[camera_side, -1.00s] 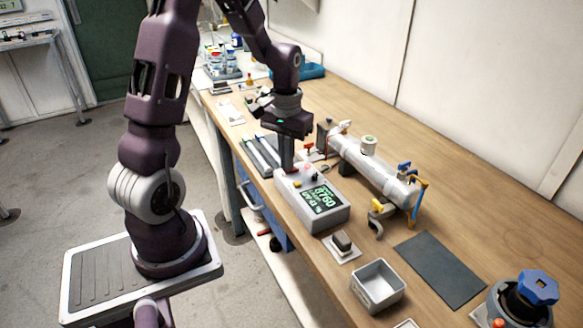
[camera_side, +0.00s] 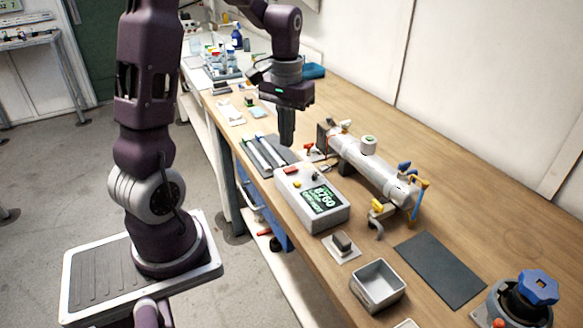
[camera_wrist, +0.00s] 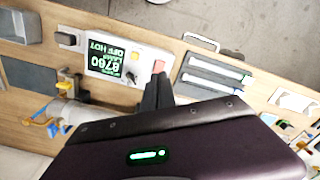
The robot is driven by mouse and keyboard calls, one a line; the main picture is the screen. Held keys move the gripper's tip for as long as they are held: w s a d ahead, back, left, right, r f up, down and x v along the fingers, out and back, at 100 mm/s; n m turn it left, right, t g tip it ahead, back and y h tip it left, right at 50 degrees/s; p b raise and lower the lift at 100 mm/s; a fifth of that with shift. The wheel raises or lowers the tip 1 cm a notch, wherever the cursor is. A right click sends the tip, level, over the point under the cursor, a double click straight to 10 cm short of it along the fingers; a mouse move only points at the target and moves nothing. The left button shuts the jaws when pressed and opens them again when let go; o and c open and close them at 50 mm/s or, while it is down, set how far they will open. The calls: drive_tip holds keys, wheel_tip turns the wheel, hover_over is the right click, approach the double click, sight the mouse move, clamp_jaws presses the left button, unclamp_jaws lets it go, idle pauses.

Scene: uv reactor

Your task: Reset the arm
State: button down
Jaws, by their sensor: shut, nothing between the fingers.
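My gripper (camera_side: 287,142) is shut and empty. In the side view it hangs pointing down above the bench, behind the control box and apart from it. The white control box (camera_side: 335,219) has a lit green display, a red button and a yellow button on top. In the wrist view, my gripper's fingers (camera_wrist: 157,88) lie together near the red end of the control box (camera_wrist: 124,45). The display there reads 8760 and "OFF HOT", upside down. The silver reactor tube (camera_side: 372,165) lies to the right of my gripper with clamps and coloured valves.
A dark tray with white tubes (camera_side: 262,152) lies left of my gripper. A small dark block on a white plate (camera_side: 341,245), a grey open bin (camera_side: 377,287), a dark mat (camera_side: 441,268) and a blue-knobbed device (camera_side: 537,288) stand nearer.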

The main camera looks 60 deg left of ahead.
drive_tip(key=s+d+r+m+t, duration=0.3)
drive_tip(key=s+d+r, duration=0.2)
drive_tip(key=d+r, duration=0.45)
drive_tip(key=s+d+m+t, duration=0.3)
drive_tip(key=s+d, duration=0.5)
drive_tip(key=s, duration=0.2)
drive_tip(key=g, duration=0.6)
hover_over(293, 168)
wheel_tip(293, 168, down, 2)
drive_tip(key=shift+f, duration=0.15)
wheel_tip(293, 168, down, 14)
drive_tip(key=shift+f, duration=0.1)
